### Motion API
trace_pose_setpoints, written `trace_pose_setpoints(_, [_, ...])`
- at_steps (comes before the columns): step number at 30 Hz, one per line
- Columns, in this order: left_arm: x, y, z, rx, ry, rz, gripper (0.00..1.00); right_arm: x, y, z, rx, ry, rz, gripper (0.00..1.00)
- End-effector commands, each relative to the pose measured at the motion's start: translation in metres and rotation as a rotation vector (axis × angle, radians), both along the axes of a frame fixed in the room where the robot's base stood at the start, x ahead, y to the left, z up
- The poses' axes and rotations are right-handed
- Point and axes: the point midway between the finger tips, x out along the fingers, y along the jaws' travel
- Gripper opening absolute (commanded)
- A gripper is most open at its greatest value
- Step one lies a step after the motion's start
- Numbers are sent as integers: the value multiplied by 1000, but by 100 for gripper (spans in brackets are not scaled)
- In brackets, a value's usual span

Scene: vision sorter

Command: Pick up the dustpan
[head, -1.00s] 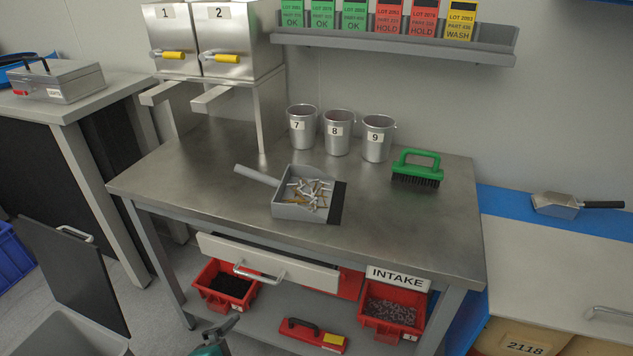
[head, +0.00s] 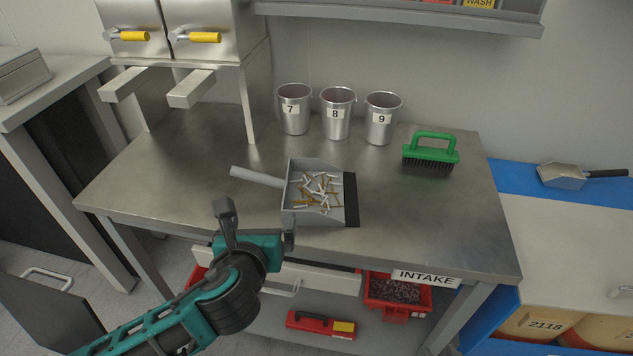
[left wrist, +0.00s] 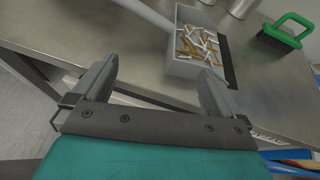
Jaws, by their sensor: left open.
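The grey dustpan (head: 300,220) lies on the steel table, with a dark lip on its right side and its handle (head: 257,176) pointing left. It holds several small white and yellowish-brown pieces (head: 318,190). It also shows in the left wrist view (left wrist: 184,68), beyond my fingers, its handle reaching to the upper left. My left gripper (head: 255,222) is at the table's front edge, in front of and to the left of the dustpan, apart from it. In the left wrist view the gripper (left wrist: 155,85) is open with nothing between its fingers. My right gripper is not in view.
A green brush (head: 431,152) stands on the table at the right. Metal cups 7 (head: 294,122), 8 (head: 337,126) and 9 (head: 381,132) stand at the back. A steel dispenser (head: 205,85) stands at the back left. Beneath the tabletop is a partly open drawer (head: 325,278).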

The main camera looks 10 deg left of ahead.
Motion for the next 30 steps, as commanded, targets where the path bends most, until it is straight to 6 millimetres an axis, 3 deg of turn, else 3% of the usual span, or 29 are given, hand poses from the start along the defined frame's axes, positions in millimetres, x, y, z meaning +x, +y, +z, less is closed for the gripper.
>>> trace_pose_setpoints(5, [8, 3, 2, 63, -8, -10, 100, 0, 0, -1, 0, 0, 0, 38])
trace_pose_setpoints(15, [62, 10, -21, 61, -8, -11, 100, -1, 0, -12, 0, 2, 0, 38])
trace_pose_setpoints(23, [79, 12, -29, 59, -7, -11, 100, -1, 0, -15, -1, 2, -1, 38])
trace_pose_setpoints(30, [110, 16, -42, 58, -7, -9, 100, -1, 0, -23, -1, 2, -1, 38])
